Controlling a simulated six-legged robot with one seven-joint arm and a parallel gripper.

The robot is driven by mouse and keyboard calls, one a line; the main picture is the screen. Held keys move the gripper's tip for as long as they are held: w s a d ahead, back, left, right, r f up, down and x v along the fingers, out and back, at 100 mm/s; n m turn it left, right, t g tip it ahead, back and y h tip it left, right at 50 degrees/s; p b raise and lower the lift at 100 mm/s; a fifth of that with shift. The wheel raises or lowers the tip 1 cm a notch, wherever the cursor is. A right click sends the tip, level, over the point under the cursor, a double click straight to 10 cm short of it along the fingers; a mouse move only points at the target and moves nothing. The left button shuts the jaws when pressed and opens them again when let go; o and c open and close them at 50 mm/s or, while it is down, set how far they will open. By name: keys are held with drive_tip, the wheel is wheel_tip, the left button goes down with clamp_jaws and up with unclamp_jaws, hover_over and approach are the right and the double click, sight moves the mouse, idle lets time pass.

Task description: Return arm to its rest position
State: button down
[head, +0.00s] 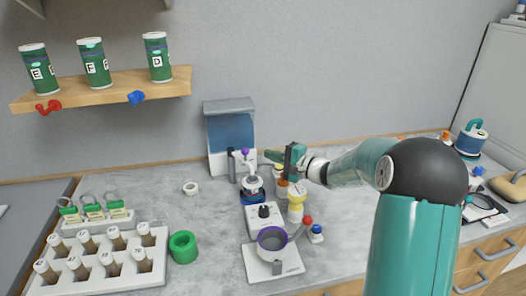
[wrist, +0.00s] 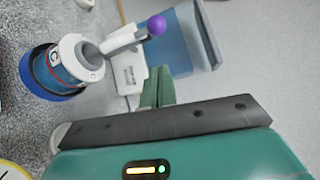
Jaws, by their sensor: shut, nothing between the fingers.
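My gripper (head: 274,156) is at the end of my extended arm, above the worktop near the back wall. Its green fingers also show in the wrist view (wrist: 158,88), side by side and shut, with nothing held. A device with a blue base, a white body and a purple-ball lever (head: 252,187) stands below and to the left of the gripper in the head view. In the wrist view the same device (wrist: 62,70) is to the left of the fingers, apart from them. My arm reaches from the right foreground across the counter.
A blue-panelled stand (head: 231,134) is close behind the gripper. A yellow-and-white item (head: 296,196) and a white knobbed unit (head: 265,219) with a grey cup (head: 272,243) stand below. A vial rack (head: 90,282) and green ring (head: 183,247) are left. A wooden shelf (head: 120,89) holds green jars.

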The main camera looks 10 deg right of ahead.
drive_tip(key=s+a+r+n+g+h, duration=0.2)
drive_tip(key=s+a+n+g, duration=0.25)
drive_tip(key=s, duration=0.75)
drive_tip(key=s+a+r+n+g+h, duration=0.1)
drive_tip(key=s+a+n+g, duration=0.4)
drive_tip(key=s, duration=0.6)
drive_tip(key=s+d+n+t+h, duration=0.1)
drive_tip(key=s+d+h, duration=0.2)
drive_tip(key=s, duration=0.5)
drive_tip(key=s+d+r+n+t+h, duration=0.1)
drive_tip(key=s+d+h, duration=0.2)
drive_tip(key=s+h, duration=0.2)
drive_tip(key=s, duration=0.3)
drive_tip(key=shift+s+h, duration=0.25)
drive_tip(key=shift+h, duration=0.05)
